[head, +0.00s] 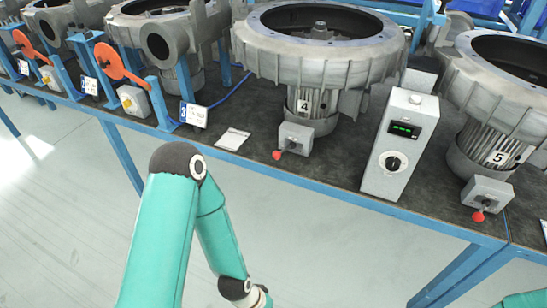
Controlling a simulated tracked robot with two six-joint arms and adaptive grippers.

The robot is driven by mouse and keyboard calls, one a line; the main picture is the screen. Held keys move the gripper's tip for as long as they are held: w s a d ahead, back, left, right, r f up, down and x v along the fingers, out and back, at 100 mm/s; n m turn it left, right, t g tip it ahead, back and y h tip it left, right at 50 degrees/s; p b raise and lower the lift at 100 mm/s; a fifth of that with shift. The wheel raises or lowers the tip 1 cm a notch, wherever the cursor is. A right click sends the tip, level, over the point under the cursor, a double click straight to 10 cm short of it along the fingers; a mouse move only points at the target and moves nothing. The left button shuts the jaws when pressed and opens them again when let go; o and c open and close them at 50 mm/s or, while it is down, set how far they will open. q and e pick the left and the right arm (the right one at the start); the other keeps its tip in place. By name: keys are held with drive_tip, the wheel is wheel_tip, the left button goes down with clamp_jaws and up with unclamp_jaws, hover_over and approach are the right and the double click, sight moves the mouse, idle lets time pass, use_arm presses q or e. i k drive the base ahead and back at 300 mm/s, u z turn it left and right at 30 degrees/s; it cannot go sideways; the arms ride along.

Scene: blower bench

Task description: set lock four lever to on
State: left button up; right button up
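The lock four lever is a short lever with a red ball end (278,155). It sticks out toward the lower left from a small grey switch box (296,138) on the bench edge, below the blower marked 4 (318,55). I cannot read any on or off marking on it. My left arm bends in front of the bench, left of the lever, and its wrist end runs down to the bottom edge. My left gripper is out of the picture. Only a small part of my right arm shows at the bottom right corner; its gripper is hidden too. Nothing touches the lever.
A grey control box (400,145) with a green display and black knob stands right of the lever. The blower marked 5 (500,80) has a similar red-ended lever (478,216). A white card (232,139) lies left. Open floor lies before the blue-framed bench (330,188).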

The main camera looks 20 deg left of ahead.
sight(276, 155)
drive_tip(key=k, duration=1.05)
drive_tip(key=u, duration=0.45)
drive_tip(key=i, duration=1.75)
drive_tip(key=z, duration=0.4)
